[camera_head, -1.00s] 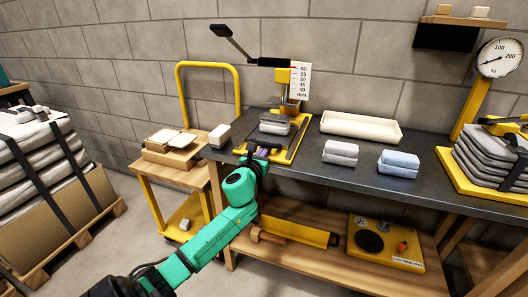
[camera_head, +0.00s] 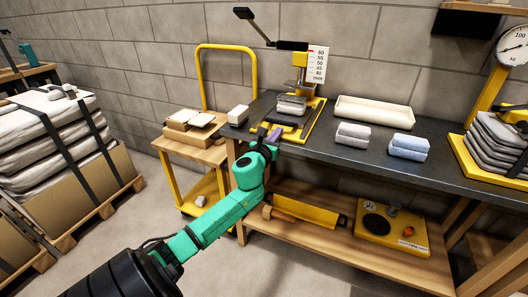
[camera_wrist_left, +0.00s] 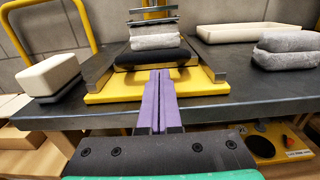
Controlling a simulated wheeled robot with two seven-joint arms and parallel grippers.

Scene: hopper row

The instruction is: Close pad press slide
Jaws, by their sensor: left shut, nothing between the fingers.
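The pad press (camera_head: 301,74) stands at the back left of the dark workbench, with a yellow base and a raised lever with a black grip. Its slide (camera_head: 283,119) has a black front, and grey pads (camera_head: 292,104) lie stacked behind it, close to the press column. In the left wrist view the slide's black front (camera_wrist_left: 152,56) lies between metal rails on the yellow base (camera_wrist_left: 103,97). My left gripper (camera_head: 272,137) is shut and empty, its purple fingers (camera_wrist_left: 160,76) pointing at the slide front. I cannot tell whether they touch it. My right gripper is out of view.
A white block (camera_head: 238,115) sits left of the press. A cream tray (camera_head: 374,112) and folded pads in grey (camera_head: 352,134) and blue (camera_head: 409,147) lie to the right. A wooden trolley (camera_head: 190,145) stands left of the bench (camera_head: 450,170).

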